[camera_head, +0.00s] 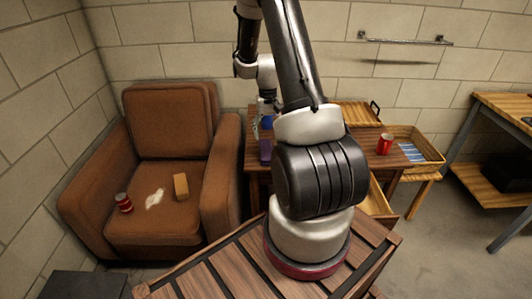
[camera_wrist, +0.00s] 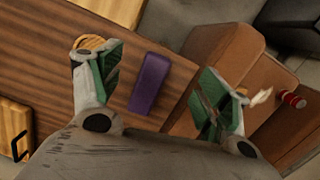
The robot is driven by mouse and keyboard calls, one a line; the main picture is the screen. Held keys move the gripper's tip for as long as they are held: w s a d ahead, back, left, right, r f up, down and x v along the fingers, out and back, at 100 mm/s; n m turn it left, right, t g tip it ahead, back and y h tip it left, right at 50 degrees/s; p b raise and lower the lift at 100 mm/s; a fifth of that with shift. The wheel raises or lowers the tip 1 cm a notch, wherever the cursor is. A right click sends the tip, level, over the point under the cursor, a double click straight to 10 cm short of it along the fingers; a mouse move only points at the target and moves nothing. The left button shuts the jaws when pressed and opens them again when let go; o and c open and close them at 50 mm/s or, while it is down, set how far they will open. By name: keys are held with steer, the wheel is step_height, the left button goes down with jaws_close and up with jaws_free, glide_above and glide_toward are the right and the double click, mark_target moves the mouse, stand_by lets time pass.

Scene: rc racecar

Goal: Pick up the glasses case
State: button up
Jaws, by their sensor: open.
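The glasses case, a purple oblong block (camera_wrist: 150,85), lies on the wooden table (camera_wrist: 60,60) in the wrist view. It also shows in the head view (camera_head: 265,150), on the table's left part, partly behind my arm. My gripper (camera_wrist: 157,70) is open and empty, with one finger on each side of the case in the picture. The case appears to be below the fingertips, with no contact visible. In the head view my gripper (camera_head: 265,108) hangs just above the case; its fingertips are hard to make out.
A brown armchair (camera_head: 170,100) stands left of the table, holding a red can (camera_head: 123,202), a white crumpled thing (camera_head: 155,199) and a tan block (camera_head: 181,187). Another red can (camera_head: 384,144) stands on the table's right. A wooden tray (camera_head: 425,150) sits further right.

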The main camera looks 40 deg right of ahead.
steer(key=m+t, duration=0.1)
glide_above(266, 149)
steer(key=shift+h, duration=0.3)
steer(key=f, duration=0.5)
steer(key=d+f, duration=0.1)
steer(key=f, duration=0.1)
steer(key=shift+s+f, duration=0.2)
steer(key=f, duration=0.4)
steer(key=a+f, duration=0.1)
steer(key=f, duration=0.2)
steer(key=shift+w+f, duration=0.1)
steer(key=shift+w, duration=0.1)
steer(key=c, duration=1.1)
